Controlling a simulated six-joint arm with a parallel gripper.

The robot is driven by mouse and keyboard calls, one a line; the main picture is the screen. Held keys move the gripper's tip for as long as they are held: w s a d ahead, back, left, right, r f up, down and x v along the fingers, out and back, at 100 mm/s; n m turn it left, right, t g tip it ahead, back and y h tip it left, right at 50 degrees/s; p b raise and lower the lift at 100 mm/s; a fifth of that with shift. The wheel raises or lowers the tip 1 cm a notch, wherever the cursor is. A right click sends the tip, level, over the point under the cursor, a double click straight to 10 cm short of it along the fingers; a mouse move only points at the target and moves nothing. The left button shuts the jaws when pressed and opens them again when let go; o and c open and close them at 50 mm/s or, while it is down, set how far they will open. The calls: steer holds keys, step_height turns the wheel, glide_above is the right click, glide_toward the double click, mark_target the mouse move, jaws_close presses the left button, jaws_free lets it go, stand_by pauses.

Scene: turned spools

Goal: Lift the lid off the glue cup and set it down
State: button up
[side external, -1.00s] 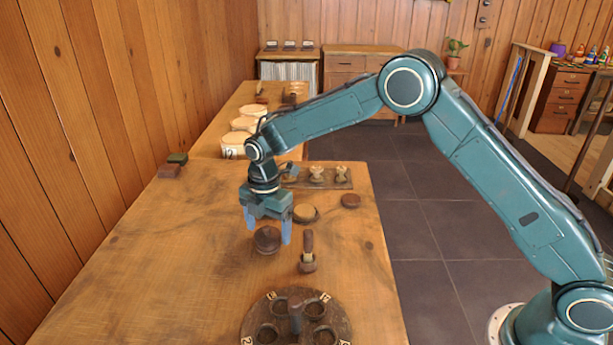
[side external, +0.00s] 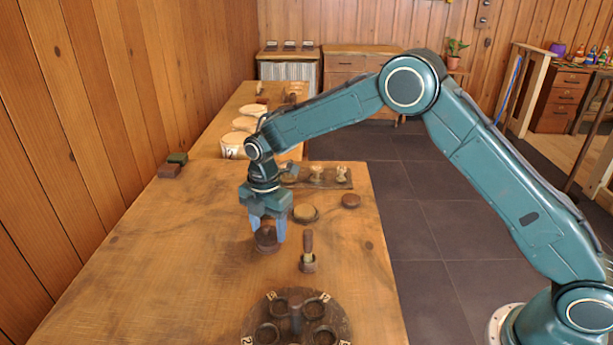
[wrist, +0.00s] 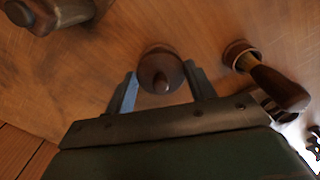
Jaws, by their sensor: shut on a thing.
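The glue cup's lid (side external: 266,237) is dark brown and round, with a knob on top. It also shows between my fingers in the wrist view (wrist: 160,68). My gripper (side external: 268,231) points down, and its blue fingers are shut on the lid from both sides. In the wrist view my gripper (wrist: 160,90) has one finger on each side of it. The lid looks level and low over the table. The cup cannot be told apart from it, and I cannot tell whether any gap is under the lid.
A brush in a small dark holder (side external: 307,262) stands close to the right. A pale-topped round pad (side external: 305,212) and a dark disc (side external: 350,201) lie behind. A round holder with several holes (side external: 260,312) is in front. The table at left (side external: 150,250) is clear.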

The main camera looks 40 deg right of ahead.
step_height(320, 180, up, 20)
stand_by(0.6)
steer(key=shift+d+f, duration=0.1)
steer(key=shift+d, duration=0.05)
stand_by(0.5)
glide_above(345, 242)
step_height(345, 242, down, 2)
steer(key=shift+f, duration=0.1)
stand_by(0.4)
steer(key=shift+f, duration=0.1)
step_height(345, 242, down, 20)
steer(key=shift+r, duration=0.15)
stand_by(0.9)
